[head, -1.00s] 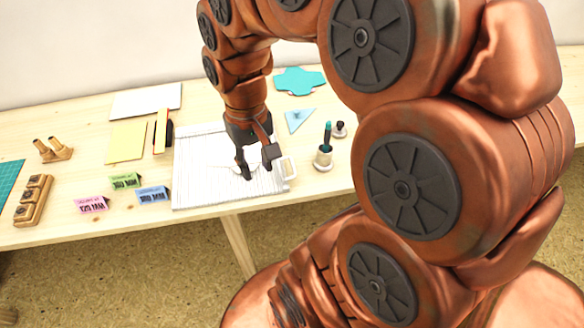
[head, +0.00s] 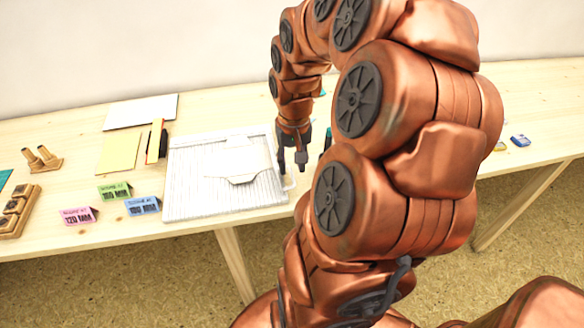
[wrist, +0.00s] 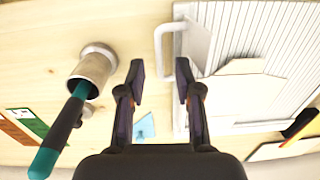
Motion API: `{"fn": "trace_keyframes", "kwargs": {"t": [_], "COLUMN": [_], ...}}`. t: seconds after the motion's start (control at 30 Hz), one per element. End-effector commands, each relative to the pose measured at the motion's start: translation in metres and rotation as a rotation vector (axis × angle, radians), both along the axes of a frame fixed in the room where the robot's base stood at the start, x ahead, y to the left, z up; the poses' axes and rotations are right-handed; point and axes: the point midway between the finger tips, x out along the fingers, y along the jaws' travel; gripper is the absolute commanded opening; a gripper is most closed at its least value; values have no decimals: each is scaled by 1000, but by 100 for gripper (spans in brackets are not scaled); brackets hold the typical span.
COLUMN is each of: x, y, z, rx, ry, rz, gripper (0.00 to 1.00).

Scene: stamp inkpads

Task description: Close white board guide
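The white board (head: 185,195) lies on the table, with fine ruled lines over it. A pale flat panel (head: 232,160) with a curved front edge lies on its middle. A white loop handle sticks out from the board's side; in the wrist view the handle (wrist: 161,45) lies just beyond the fingertips, and the board (wrist: 250,80) fills the right. My gripper (head: 291,168) points down by the board's right edge. In the wrist view my gripper (wrist: 160,78) is open, with nothing between its fingers. Whether it touches the handle cannot be told.
A metal cup (wrist: 95,65) holding a teal-and-black tool stands left of my fingers in the wrist view.

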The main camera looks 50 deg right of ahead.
Motion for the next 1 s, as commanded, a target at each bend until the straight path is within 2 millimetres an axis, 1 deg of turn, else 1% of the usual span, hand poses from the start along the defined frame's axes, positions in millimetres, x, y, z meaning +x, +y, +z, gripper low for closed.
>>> {"fn": "trace_keyframes", "kwargs": {"t": [0.1,0.2,0.53,0.57,0.87,1.0], "x": [0,0,0,0,0,1], "y": [0,0,0,0,0,0], "z": [-12,-18,-21,-21,-21,-21], "rx": [-1,-1,-1,-1,-1,-1], "ry": [1,1,-2,-2,-2,-2], "rz": [-1,-1,0,0,0,0], "gripper": [34,34,34,32,1,0]}}
